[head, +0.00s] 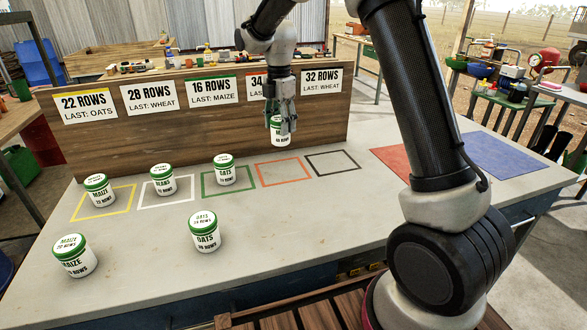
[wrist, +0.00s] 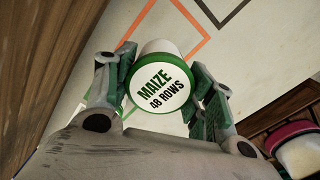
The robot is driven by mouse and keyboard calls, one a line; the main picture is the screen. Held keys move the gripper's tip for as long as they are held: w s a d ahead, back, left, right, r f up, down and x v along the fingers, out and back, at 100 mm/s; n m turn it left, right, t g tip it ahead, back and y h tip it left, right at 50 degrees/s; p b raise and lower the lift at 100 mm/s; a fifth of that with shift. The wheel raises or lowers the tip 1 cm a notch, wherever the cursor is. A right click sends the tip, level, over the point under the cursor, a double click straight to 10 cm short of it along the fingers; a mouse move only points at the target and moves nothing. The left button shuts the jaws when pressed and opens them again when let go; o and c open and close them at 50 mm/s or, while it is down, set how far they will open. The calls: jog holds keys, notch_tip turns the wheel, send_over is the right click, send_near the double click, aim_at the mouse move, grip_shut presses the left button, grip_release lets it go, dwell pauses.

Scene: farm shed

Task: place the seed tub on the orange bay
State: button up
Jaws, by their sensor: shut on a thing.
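My gripper (head: 281,122) is shut on a white seed tub (head: 280,139) with a green lid. It holds the tub in the air in front of the sign board. In the wrist view the tub's lid (wrist: 162,90) reads MAIZE, 48 ROWS, with a finger on each side. Orange lines (wrist: 207,43) also show past the tub in the wrist view. The sign above this bay reads 34, its rest hidden by my gripper.
Tubs stand at the yellow (head: 103,219), white (head: 158,207) and green bays (head: 228,197). The black bay (head: 335,174) is empty. A maize tub (head: 74,262) and an oats tub (head: 205,236) stand nearer the front. The wooden sign board (head: 200,139) rises behind the bays.

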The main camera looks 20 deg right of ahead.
jog(key=shift+s+f, duration=0.15)
jog(key=shift+f, duration=0.25)
notch_tip(320, 180, down, 9)
jog(key=shift+f, duration=0.15)
jog(key=shift+f, duration=0.15)
jog(key=o, duration=1.1)
